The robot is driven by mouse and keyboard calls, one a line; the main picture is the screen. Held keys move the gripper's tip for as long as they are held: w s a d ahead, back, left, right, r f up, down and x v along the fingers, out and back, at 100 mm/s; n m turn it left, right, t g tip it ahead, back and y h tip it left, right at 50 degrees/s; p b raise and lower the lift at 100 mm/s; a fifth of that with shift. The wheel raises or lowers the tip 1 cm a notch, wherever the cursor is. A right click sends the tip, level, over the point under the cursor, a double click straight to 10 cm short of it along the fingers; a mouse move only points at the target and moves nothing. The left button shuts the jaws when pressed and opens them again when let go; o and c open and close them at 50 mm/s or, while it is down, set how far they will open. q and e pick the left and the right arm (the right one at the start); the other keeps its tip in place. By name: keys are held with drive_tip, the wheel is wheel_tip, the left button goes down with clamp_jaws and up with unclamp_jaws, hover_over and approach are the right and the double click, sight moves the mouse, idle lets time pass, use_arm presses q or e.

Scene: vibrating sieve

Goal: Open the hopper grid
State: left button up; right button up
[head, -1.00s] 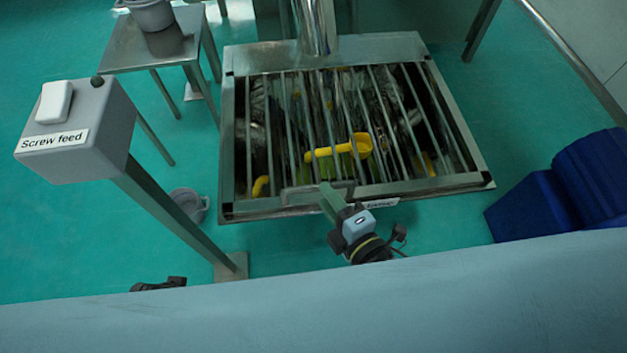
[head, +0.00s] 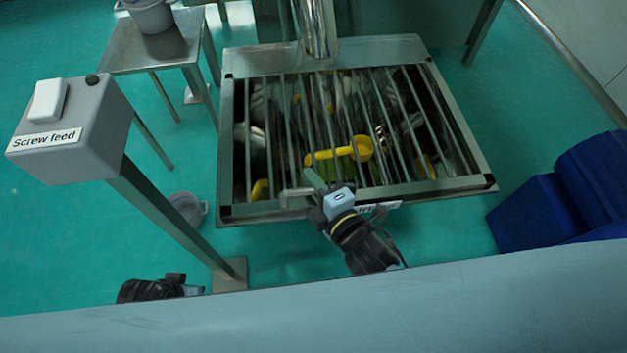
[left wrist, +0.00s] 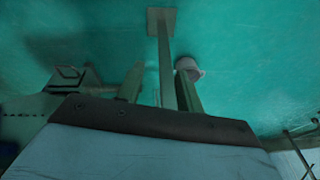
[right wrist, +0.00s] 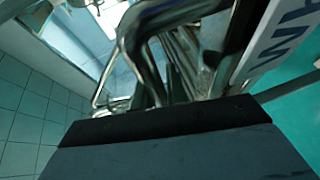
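The hopper grid (head: 388,120), a frame of parallel metal bars, lies flat over the square metal hopper (head: 226,150) in the head view. A bent metal handle (head: 292,194) sits at its front edge. My right gripper (head: 314,181) is at this front edge, beside the handle's right part. In the right wrist view the grey handle (right wrist: 143,45) fills the space close to the fingers; whether they are closed on it cannot be made out. My left gripper (left wrist: 160,92) is open and empty in the left wrist view; only its dark arm shows at the head view's bottom left.
A yellow scoop (head: 340,153) shows among the bars. The screw feed box (head: 70,130) stands on a post (head: 165,215) at left, near a grey bucket (head: 186,207). A metal table (head: 150,50) is behind; blue blocks (head: 535,205) stand at right.

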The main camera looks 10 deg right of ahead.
drive_tip(key=shift+r, duration=0.15)
clamp_jaws()
